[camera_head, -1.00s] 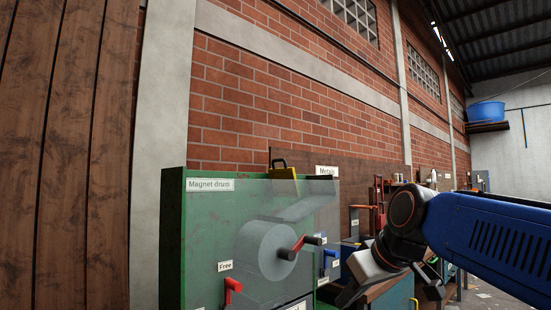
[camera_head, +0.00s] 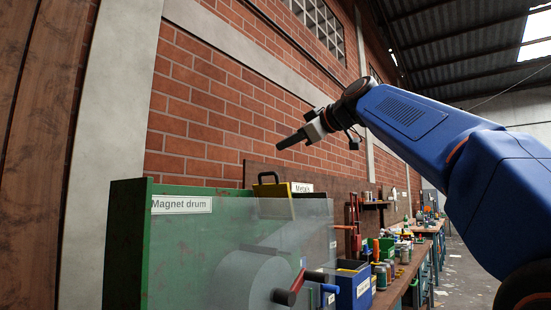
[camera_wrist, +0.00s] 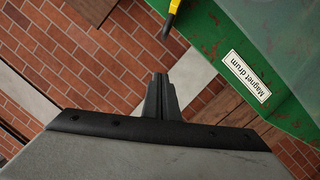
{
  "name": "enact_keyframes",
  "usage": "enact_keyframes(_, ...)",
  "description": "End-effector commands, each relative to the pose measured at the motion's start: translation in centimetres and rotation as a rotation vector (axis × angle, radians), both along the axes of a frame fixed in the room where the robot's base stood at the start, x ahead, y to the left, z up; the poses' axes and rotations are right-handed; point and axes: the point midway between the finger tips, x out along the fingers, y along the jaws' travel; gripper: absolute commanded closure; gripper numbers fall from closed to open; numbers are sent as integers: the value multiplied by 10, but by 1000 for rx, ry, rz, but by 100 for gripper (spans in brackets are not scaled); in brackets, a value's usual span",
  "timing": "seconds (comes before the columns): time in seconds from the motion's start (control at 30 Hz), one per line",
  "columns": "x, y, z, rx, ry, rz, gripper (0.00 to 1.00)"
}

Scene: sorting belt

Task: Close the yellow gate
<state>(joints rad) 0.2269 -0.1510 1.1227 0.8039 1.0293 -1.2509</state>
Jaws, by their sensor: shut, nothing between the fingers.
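The yellow gate (camera_head: 284,189) is a yellow plate with a black handle on top. It stands up behind the clear front of the green magnet drum housing (camera_head: 128,240), near the "Metals" sign. Its lower part is blurred by the clear panel. In the wrist view, a yellow corner of the gate (camera_wrist: 175,6) and its black handle show at the top edge. My gripper (camera_head: 282,146) is shut and empty, in the air above the gate. In the wrist view my gripper (camera_wrist: 160,78) points at the brick wall beside the housing, apart from the gate handle.
The clear panel covers a grey drum with a red crank (camera_head: 298,280) at the housing's front. A blue bin (camera_head: 354,284) and a bench with several tools stand to the right. The brick wall (camera_head: 200,95) rises behind. The air above the housing is free.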

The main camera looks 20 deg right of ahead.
Motion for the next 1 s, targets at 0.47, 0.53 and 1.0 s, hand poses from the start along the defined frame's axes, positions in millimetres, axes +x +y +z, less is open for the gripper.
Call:
enact_keyframes(0.47,65,33,-16,0,3,2,100)
enact_keyframes(0.53,74,37,-19,0,5,2,100)
enact_keyframes(1.0,93,23,-51,2,3,-2,100)
